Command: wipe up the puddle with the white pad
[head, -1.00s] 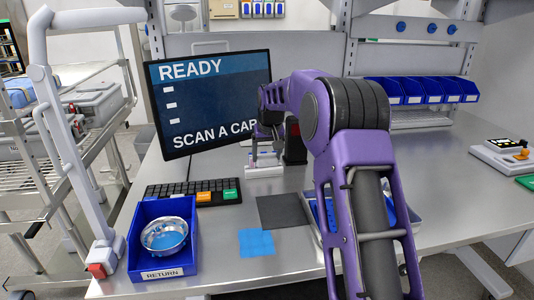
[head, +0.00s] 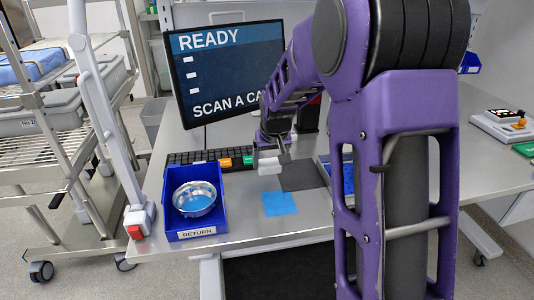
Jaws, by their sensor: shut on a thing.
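My gripper (head: 270,152) is shut on the white pad (head: 268,167), a small pale block under its fingers. It holds the pad over the worktop, in front of the screen and beside the left edge of the dark grey mat. Whether the pad touches the surface is hard to tell. A flat light-blue patch (head: 279,202), the only puddle-like thing in view, lies on the worktop below the pad in the picture, near the front edge. The pad and the patch are apart.
A blue RETURN bin (head: 197,233) with a metal bowl (head: 194,198) stands left of the patch. A keyboard (head: 212,157) and a screen (head: 232,70) are behind. The dark grey mat (head: 302,176) and a blue-lined tray (head: 346,178), partly hidden by my arm, lie to the right.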

